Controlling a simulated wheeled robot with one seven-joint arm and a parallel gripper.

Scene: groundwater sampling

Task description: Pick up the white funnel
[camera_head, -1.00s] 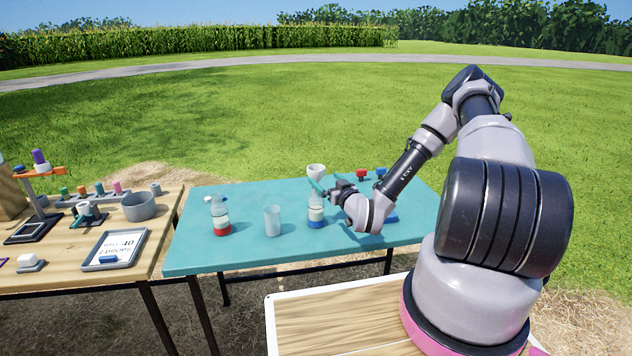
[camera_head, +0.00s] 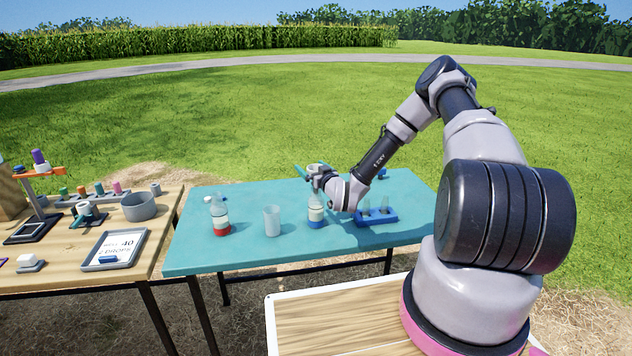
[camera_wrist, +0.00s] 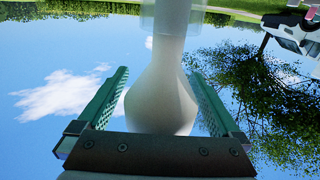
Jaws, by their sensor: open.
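The white funnel (camera_wrist: 160,100) stands between the two green fingers of my gripper (camera_wrist: 158,82) in the wrist view. Its wide rounded part is between the fingers and its narrow stem runs to the top of the picture. The fingers are open, with a small gap visible beside the funnel; any contact is hard to tell. In the head view my gripper (camera_head: 313,171) is above the teal table's far side, around the funnel's place, and largely hides it.
The teal table (camera_head: 195,262) holds a red-based bottle (camera_head: 220,215), a clear beaker (camera_head: 272,220), a blue-based bottle (camera_head: 316,212) close before my wrist, and a blue rack (camera_head: 376,217). A wooden table (camera_head: 160,205) with equipment stands at left.

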